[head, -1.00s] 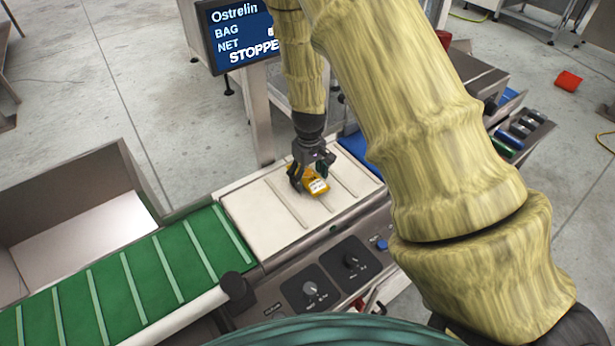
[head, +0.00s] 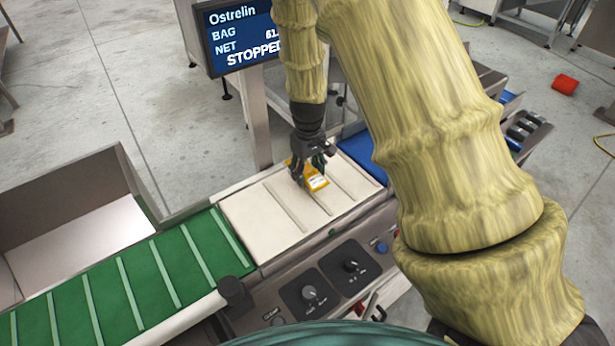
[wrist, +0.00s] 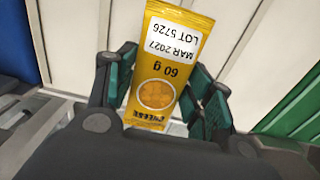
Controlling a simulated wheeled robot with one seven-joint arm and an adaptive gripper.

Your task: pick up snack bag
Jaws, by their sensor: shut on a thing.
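The snack bag (wrist: 158,75) is yellow, with a white label reading MAR 2027 LOT 5726 and the text 60 g. It fills the middle of the wrist view, between the two green-padded fingers. My gripper (wrist: 162,95) is shut on it. In the head view, the bag (head: 316,182) shows at my gripper (head: 311,172), over the cream weigh belt (head: 265,220). I cannot tell whether the bag touches the belt. Part of the bag is hidden by the fingers and the wrist.
A green cleated conveyor (head: 140,285) lies to the left. A control panel with knobs (head: 310,292) runs along the front. A display (head: 238,38) on a post stands behind, reading STOPPED. A blue belt (head: 359,150) is at the right. An empty steel bin (head: 75,235) stands at the left.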

